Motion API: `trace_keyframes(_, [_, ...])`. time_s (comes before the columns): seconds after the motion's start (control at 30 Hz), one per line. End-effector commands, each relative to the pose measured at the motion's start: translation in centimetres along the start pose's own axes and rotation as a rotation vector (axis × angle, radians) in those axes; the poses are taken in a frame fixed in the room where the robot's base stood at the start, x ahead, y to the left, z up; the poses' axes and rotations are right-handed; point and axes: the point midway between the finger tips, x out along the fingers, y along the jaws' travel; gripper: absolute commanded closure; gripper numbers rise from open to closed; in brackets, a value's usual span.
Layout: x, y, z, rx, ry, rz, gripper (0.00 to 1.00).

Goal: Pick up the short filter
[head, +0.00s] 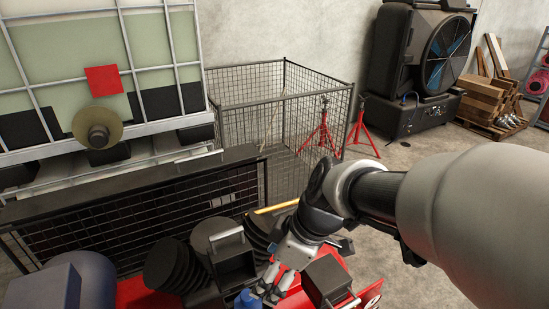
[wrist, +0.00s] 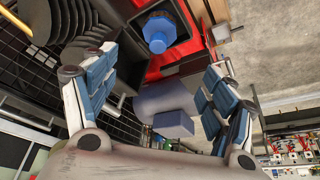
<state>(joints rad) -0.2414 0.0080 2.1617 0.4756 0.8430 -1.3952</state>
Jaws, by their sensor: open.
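A short round piece with a blue stepped top and a dark ribbed rim (wrist: 158,33) sits in a dark square recess at the top of the wrist view; it looks like the short filter. Its blue top (head: 248,299) shows at the bottom edge of the head view, partly cut off. My gripper (wrist: 162,66) is open and empty, its two blue-padded fingers spread wide. The piece lies beyond the fingertips, between their lines, with no contact visible. In the head view my gripper (head: 273,287) points down just right of the blue top.
Dark ribbed discs (head: 172,265) stand left of my gripper. A black box (head: 326,278) is close on its right. Both are by a red surface (head: 137,292). A blue-grey housing (head: 70,280) is at lower left. A mesh cage (head: 240,95) stands behind.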

Motion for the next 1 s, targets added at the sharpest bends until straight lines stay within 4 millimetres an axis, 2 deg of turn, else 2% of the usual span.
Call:
trace_keyframes(0.1, [2.7, -0.2, 0.2, 0.002, -0.004, -0.006, 0.23])
trace_keyframes(0.4, [9.0, -0.2, 0.2, 0.003, -0.005, -0.004, 0.23])
trace_keyframes(0.5, [10.4, -0.1, 0.2, 0.004, -0.003, -0.002, 0.23])
trace_keyframes(0.77, [12.2, -0.2, 0.0, 0.004, -0.003, -0.002, 0.23])
trace_keyframes(1.0, [15.7, -0.2, -0.4, 0.005, -0.003, -0.001, 0.23])
